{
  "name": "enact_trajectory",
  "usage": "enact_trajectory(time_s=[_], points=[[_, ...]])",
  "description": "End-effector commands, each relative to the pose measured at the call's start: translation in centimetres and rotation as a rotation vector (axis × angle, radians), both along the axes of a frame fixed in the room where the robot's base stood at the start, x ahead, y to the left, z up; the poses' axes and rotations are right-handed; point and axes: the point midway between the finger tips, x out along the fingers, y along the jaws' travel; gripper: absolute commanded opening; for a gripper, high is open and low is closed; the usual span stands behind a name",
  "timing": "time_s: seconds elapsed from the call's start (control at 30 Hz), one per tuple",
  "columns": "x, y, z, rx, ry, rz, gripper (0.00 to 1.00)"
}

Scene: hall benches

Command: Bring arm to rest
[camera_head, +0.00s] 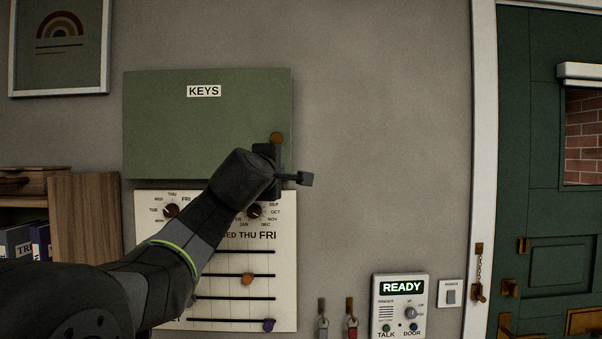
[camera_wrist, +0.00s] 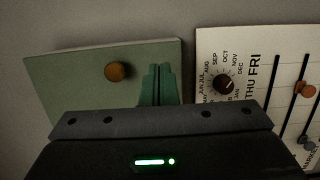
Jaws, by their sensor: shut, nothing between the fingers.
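My arm reaches up from the lower left in the head view. My gripper (camera_head: 266,153) is in front of the lower right part of the green KEYS cabinet (camera_head: 170,125), just beside its round orange-brown knob (camera_head: 277,138). In the wrist view the two fingers of my gripper (camera_wrist: 157,72) are together with nothing between them. The knob (camera_wrist: 118,71) shows to the left of the fingers, apart from them in the picture. The cabinet door (camera_wrist: 70,75) looks shut. I cannot tell how far the fingertips are from the door.
A calendar board (camera_head: 285,235) with dials and sliders hangs below the cabinet, partly hidden by my arm. A READY intercom panel (camera_head: 402,305), a light switch (camera_head: 450,293) and two hanging keys are at lower right. A green door (camera_head: 540,220) stands far right. A wooden shelf (camera_head: 85,215) is left.

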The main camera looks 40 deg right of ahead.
Motion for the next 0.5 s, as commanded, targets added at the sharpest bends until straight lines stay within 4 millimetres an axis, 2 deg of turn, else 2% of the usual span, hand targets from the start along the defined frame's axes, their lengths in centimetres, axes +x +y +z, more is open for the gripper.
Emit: enact_trajectory(time_s=[0.1,0.23,0.5], points=[[-2.8,-0.5,0.2,0.005,0.002,-0.005,0.00],[-5.2,-0.8,0.3,0.005,0.002,-0.004,0.00],[-6.9,-1.1,-0.1,0.005,0.004,-0.001,0.00]])
